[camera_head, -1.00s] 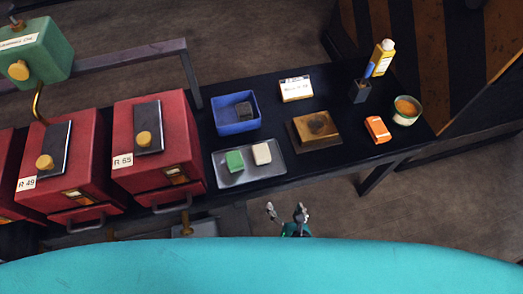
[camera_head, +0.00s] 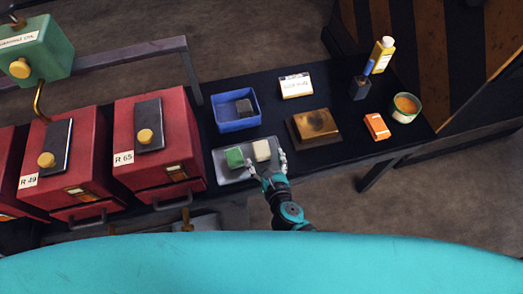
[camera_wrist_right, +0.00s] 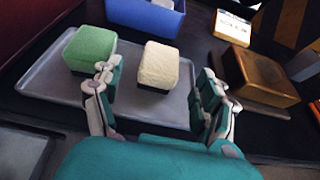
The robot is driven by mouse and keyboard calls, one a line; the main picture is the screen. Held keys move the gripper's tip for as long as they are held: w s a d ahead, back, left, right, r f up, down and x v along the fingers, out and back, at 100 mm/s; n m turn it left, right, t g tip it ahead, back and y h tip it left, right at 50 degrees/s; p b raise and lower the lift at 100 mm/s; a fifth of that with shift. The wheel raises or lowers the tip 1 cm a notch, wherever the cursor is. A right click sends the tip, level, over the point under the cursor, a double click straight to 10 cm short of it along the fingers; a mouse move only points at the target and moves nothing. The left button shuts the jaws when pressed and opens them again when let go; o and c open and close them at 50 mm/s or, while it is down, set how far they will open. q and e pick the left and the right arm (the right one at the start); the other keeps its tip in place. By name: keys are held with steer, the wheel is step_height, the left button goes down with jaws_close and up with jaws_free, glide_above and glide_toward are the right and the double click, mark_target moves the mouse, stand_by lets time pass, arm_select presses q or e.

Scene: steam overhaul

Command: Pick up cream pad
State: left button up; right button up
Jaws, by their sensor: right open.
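The cream pad (camera_head: 262,150) is a small pale block with a dark base, on the right part of a grey metal tray (camera_head: 228,177). In the right wrist view the cream pad (camera_wrist_right: 158,66) lies ahead of and between the fingers. A green pad (camera_head: 235,158) sits to its left on the same tray; it also shows in the wrist view (camera_wrist_right: 91,48). My right gripper (camera_head: 266,164) is open at the tray's front right edge, its fingers short of the cream pad. My left gripper is not in view.
A blue bin (camera_head: 236,124) with a dark block stands behind the tray. A brown block (camera_head: 316,124) on a dark base is to the right. An orange box (camera_head: 377,126), a tin (camera_head: 405,107) and a yellow bottle (camera_head: 383,55) are farther right. Red cabinets (camera_head: 150,155) stand left.

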mark_target(262, 149)
steer(key=x, duration=0.5)
steer(key=shift+w+a+r, duration=0.1)
steer(key=shift+w+r, duration=0.15)
steer(key=shift+w, duration=0.1)
steer(key=c, duration=1.3)
steer(key=shift+r, duration=0.1)
steer(key=shift+c, duration=0.2)
